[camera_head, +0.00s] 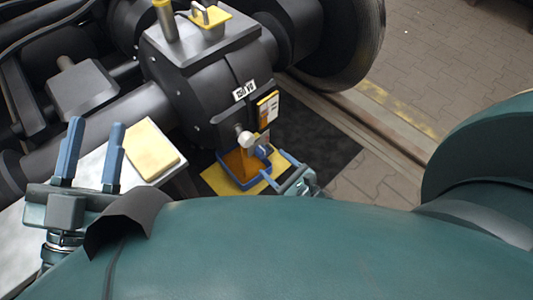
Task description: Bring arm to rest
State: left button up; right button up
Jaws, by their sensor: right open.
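My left gripper (96,122) is at the left, its two blue fingers pointing up and spread apart with nothing between them. It is beside a yellow pad (150,152) lying on a pale surface. My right gripper (272,166) is low in the middle, by a blue tray (232,184) with orange-brown contents below the gearbox. Its blue fingers are apart. Whether they touch the tray or the small blue part by the gearbox I cannot tell.
The dark gearbox (205,95) stands behind the tray, with a round light knob (245,139) on its front. A large wheel (345,50) stands behind it on the right. A yellow mat (215,180) and a black mat (315,140) lie below. Paving (440,60) at upper right is clear.

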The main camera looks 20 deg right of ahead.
jog(key=shift+s+d, duration=0.1)
jog(key=shift+s, duration=0.2)
dwell(0.4)
